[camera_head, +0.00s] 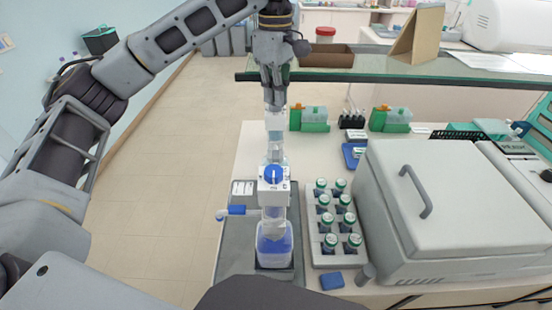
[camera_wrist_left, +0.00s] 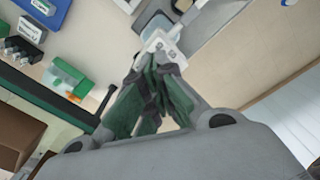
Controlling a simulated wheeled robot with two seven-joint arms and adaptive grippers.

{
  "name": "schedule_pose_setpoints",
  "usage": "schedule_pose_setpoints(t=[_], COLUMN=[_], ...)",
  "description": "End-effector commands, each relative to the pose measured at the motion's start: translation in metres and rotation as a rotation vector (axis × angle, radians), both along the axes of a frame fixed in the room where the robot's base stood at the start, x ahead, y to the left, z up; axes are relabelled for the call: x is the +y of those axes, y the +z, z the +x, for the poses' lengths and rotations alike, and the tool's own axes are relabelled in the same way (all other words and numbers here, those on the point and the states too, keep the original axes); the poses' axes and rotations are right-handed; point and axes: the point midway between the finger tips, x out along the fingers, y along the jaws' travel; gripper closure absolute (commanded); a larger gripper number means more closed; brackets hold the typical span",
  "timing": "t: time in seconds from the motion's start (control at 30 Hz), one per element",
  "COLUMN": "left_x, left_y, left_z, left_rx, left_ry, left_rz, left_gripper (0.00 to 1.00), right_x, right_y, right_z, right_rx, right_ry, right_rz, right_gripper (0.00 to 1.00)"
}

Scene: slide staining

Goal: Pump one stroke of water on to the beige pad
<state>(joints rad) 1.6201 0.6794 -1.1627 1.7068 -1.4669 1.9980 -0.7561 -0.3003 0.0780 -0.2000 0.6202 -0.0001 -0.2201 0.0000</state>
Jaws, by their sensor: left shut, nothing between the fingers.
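My left gripper (camera_head: 275,106) points down above the far end of the grey tray (camera_head: 232,262), its fingers closed with nothing between them. In the left wrist view its green-padded fingers (camera_wrist_left: 160,58) meet near a white part whose identity I cannot tell. A clear bottle with blue in it (camera_head: 273,245) stands at the tray's near end. Above it are a white block, a blue round top (camera_head: 273,174) and a blue-tipped spout (camera_head: 235,210) pointing left. Clear and white parts show between this and the gripper. I cannot make out a beige pad. My right gripper is out of view.
A rack of green-capped vials (camera_head: 327,258) stands right of the tray, beside a large lidded white machine (camera_head: 440,200). A small blue block (camera_head: 332,281) lies in front of the rack. Green-based boxes (camera_head: 310,120) stand farther back, below a glass shelf (camera_head: 400,66).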

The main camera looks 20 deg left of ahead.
Motion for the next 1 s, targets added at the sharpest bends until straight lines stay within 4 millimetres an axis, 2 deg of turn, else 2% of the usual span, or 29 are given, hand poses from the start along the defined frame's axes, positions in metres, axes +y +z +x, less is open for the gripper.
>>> schedule_pose_setpoints(t=[0.5, 1.0], left_x=[0.000, 0.000], left_y=[-0.001, 0.021], left_z=[-0.001, 0.000], left_rx=[0.006, 0.003], left_ry=[-0.002, -0.001], left_rz=[0.002, 0.001], left_gripper=[1.00, 1.00], right_x=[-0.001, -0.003], right_y=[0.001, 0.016], right_z=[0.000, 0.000], right_rx=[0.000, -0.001], right_ry=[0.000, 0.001], right_rz=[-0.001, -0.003], right_gripper=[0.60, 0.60])
